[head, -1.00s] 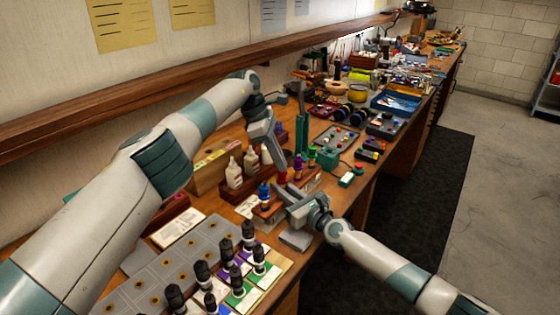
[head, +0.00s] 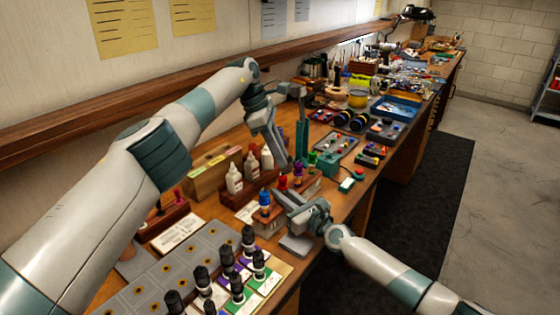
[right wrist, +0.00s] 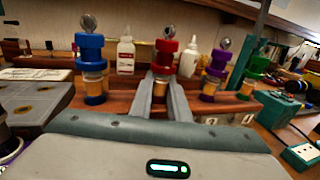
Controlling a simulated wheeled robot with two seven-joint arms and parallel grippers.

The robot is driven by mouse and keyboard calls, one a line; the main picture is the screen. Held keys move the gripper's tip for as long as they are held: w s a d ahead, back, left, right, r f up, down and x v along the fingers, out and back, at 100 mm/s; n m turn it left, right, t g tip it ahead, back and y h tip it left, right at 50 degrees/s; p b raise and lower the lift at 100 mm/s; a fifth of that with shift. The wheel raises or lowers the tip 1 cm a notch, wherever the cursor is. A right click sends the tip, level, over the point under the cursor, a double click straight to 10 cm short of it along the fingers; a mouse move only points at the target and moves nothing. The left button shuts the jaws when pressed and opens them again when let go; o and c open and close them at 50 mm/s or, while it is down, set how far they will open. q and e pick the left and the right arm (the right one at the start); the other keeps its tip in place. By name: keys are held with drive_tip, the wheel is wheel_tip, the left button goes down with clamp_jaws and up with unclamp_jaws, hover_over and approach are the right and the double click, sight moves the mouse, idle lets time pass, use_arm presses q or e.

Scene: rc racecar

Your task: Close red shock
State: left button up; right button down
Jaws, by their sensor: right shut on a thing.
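The red shock (right wrist: 165,60) stands upright in the right wrist view, with a red cap and collar and a silver ball end on top. My right gripper (right wrist: 165,82) is shut on its lower body, one finger on each side. In the head view the red shock (head: 283,183) is small and partly hidden by my right gripper (head: 284,193). My left gripper (head: 286,166) points down just above the red shock; its finger gap is too small to make out. No left finger shows at the shock's top in the right wrist view.
A blue shock (right wrist: 90,65) stands left of the red one; purple (right wrist: 214,72) and green (right wrist: 252,75) shocks stand right. White bottles (head: 234,178) stand behind. Black-topped shocks (head: 200,278) stand at the near end. A green post (head: 301,138) rises beyond the grippers.

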use_arm(q)
drive_tip(key=shift+r, duration=0.1)
drive_tip(key=o, duration=0.6)
drive_tip(key=shift+v, duration=3.7)
use_arm(e)
drive_tip(key=c, duration=1.6)
unclamp_jaws()
